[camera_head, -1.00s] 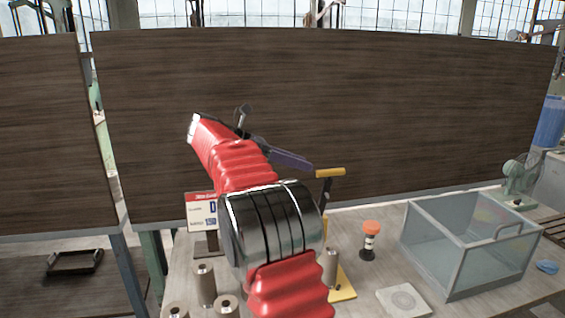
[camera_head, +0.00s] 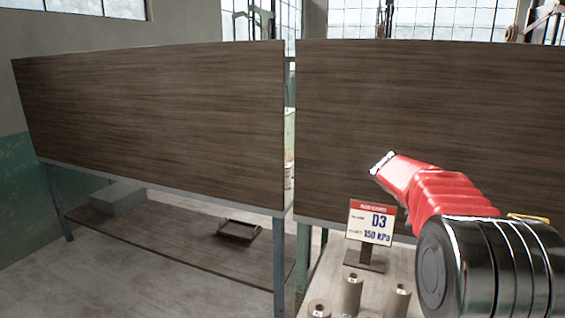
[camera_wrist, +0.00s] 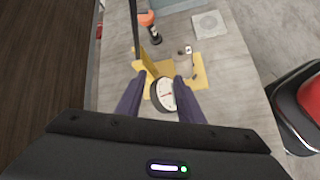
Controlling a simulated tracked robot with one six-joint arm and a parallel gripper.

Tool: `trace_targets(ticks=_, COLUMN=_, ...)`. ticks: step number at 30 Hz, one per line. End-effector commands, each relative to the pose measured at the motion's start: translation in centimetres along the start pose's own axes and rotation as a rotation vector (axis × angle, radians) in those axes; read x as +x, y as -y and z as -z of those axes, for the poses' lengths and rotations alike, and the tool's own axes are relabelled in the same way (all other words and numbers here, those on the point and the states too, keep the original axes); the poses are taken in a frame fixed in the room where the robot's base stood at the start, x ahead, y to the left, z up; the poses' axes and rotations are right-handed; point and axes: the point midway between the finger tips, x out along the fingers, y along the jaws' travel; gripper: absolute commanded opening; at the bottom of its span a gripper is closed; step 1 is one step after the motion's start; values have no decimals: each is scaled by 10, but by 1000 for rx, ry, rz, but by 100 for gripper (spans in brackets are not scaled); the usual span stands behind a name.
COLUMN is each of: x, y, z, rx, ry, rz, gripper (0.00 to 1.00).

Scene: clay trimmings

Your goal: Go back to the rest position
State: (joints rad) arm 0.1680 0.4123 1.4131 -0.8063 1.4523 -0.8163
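My gripper (camera_wrist: 161,74) shows in the wrist view as two purple fingers spread apart, with a gap between their tips. A round white-faced gauge (camera_wrist: 166,94) shows between the fingers, in front of a yellow base (camera_wrist: 200,72); it seems to lie beyond them, and I see no clear grip on it. In the head view my red and black arm is at the right, and the gripper itself is hidden or out of frame. A small part of a yellow handle (camera_head: 528,217) shows behind my arm.
A sign (camera_head: 370,222) reading D3 and 150 kPa stands on the table behind several spools (camera_head: 352,292). An orange-topped object (camera_wrist: 149,24) and a pale square plate (camera_wrist: 208,24) are near the base. Wood panels (camera_head: 160,110) rise behind. A dark tray (camera_head: 238,231) lies on a low shelf.

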Motion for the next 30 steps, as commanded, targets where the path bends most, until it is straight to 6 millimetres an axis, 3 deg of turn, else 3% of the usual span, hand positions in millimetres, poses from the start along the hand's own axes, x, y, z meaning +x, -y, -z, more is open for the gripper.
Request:
trace_targets(ticks=12, x=-27, y=114, z=30, rx=394, ry=-335, rz=139, gripper=34)
trace_targets(ticks=30, x=-72, y=258, z=32, rx=801, ry=-642, rz=389, gripper=34)
